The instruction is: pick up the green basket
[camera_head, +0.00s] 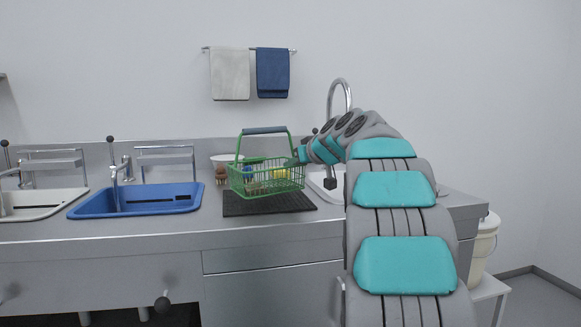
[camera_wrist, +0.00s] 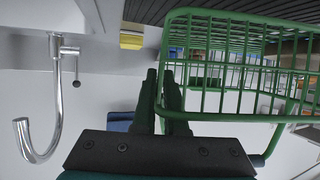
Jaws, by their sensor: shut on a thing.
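The green wire basket (camera_head: 238,182), with its dark-topped handle raised, is at the dark ribbed mat (camera_head: 270,207) on the counter. Several small coloured items show through its mesh. I cannot tell whether its base touches the mat. My gripper (camera_head: 299,157) reaches in from the right and meets the basket's upper right edge. In the wrist view, the basket (camera_wrist: 236,117) fills the right side, and my gripper's dark fingers (camera_wrist: 163,80) are close together at its rim. They are shut on the basket; the exact contact is partly hidden.
A blue sink (camera_head: 140,200) and a white sink (camera_head: 40,204) lie to the left. A tall curved tap (camera_head: 340,84) stands behind my arm. A white bowl (camera_head: 224,160) and a brown item (camera_head: 221,174) are close to the basket's left. The counter front is clear.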

